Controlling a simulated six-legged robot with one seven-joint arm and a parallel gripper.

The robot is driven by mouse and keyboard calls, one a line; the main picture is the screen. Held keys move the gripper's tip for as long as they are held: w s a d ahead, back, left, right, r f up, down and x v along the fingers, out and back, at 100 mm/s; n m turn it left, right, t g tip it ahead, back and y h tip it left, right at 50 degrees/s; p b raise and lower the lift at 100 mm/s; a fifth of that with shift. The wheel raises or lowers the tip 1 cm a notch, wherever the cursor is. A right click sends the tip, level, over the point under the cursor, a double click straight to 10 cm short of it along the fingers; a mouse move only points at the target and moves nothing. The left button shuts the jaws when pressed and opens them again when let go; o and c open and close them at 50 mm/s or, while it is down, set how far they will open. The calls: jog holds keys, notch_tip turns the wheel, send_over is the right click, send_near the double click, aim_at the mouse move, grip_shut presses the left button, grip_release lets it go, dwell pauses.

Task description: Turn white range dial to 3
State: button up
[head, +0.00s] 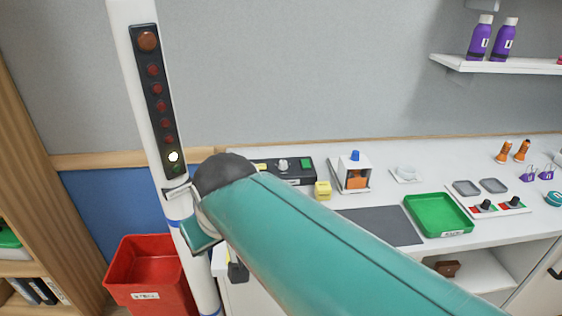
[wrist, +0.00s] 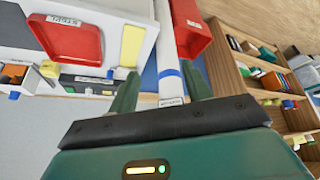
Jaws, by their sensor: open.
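A white knob (head: 283,165), which looks like the range dial, sits on top of a dark control box (head: 295,174) at the back left of the bench. Its setting is too small to read. The dark box also shows at the left of the wrist view (wrist: 88,79). My gripper (wrist: 162,92) is open, with its two green fingers spread and nothing held between them. The lower part of a white post (wrist: 167,50) shows beyond the gap between the fingers. My gripper is well apart from the dial. In the head view my arm hides part of the bench front.
The white post (head: 157,100) with a dark light strip stands left of the bench. A red bin (head: 150,285) is on the floor. A yellow block (head: 323,190), a white-framed orange device (head: 355,175) and a green tray (head: 438,215) are right of the box. A grey mat (head: 385,226) is bare.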

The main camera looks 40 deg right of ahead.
jog(key=w+d+r, duration=0.3)
jog(key=w+d, duration=0.3)
jog(key=w, duration=0.3)
jog(key=m+g+h, duration=0.1)
jog(key=m, duration=0.2)
send_over(283, 162)
jog(key=s+a, duration=0.2)
jog(key=s, duration=0.3)
notch_tip(283, 162, down, 6)
jog(key=x, duration=1.3)
jog(key=shift+s+f, duration=0.15)
jog(key=shift+f, duration=0.35)
jog(key=shift+c, duration=0.4)
jog(key=c, duration=0.9)
